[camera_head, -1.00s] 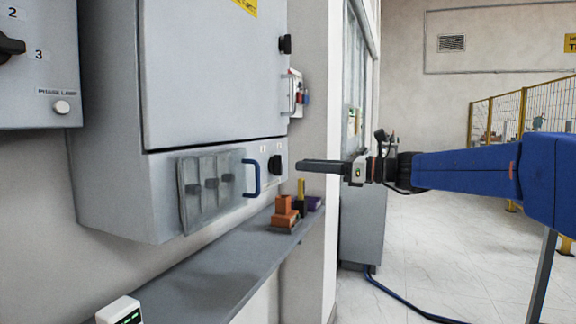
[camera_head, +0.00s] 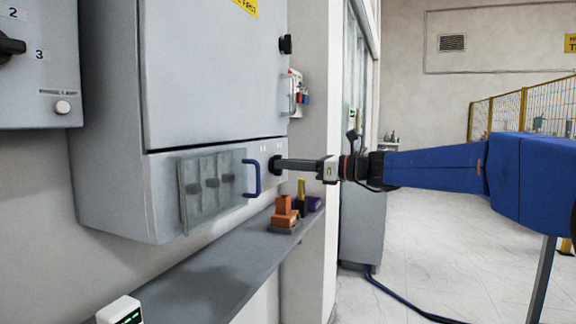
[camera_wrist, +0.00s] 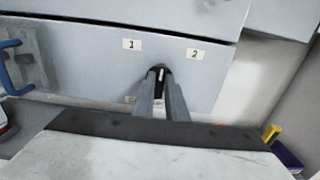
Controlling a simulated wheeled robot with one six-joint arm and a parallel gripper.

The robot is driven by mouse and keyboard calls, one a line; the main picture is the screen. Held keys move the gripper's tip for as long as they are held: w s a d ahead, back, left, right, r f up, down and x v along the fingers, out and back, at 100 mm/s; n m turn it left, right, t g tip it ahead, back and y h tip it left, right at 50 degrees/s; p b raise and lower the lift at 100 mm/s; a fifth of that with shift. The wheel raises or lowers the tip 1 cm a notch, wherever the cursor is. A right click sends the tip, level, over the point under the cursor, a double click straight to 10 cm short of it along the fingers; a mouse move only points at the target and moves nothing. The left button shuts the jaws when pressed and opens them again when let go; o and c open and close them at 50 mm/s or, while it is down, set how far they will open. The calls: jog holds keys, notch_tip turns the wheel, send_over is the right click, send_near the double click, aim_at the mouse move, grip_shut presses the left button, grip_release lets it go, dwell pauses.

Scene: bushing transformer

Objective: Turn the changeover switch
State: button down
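The changeover switch is a black rotary knob (camera_wrist: 160,72) with a white pointer mark, below and between labels 1 (camera_wrist: 132,44) and 2 (camera_wrist: 194,54). The white mark stands about upright in the wrist view. In the head view the knob (camera_head: 274,165) is at the right end of the grey cabinet's lower panel. My gripper (camera_wrist: 162,88) reaches it, with one fingertip on each side of the knob. A gap shows between the fingers. Whether the tips touch the knob is too small to see. In the head view my gripper (camera_head: 287,164) points left, level with the knob.
A blue handle (camera_head: 252,178) on a clear cover is just left of the knob. A grey shelf (camera_head: 215,280) below holds orange blocks (camera_head: 285,211) and a purple block (camera_head: 314,204). A second knob (camera_head: 10,45) is on the far-left box. Open floor lies right.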

jog(key=shift+n, duration=0.3)
jog(key=shift+s+n, duration=0.2)
jog(key=shift+n, duration=3.9)
jog(key=c, duration=1.8)
grip_release()
jog(key=shift+a, duration=0.1)
jog(key=shift+o, duration=0.2)
jog(key=v, duration=1.7)
jog(key=shift+d, duration=0.2)
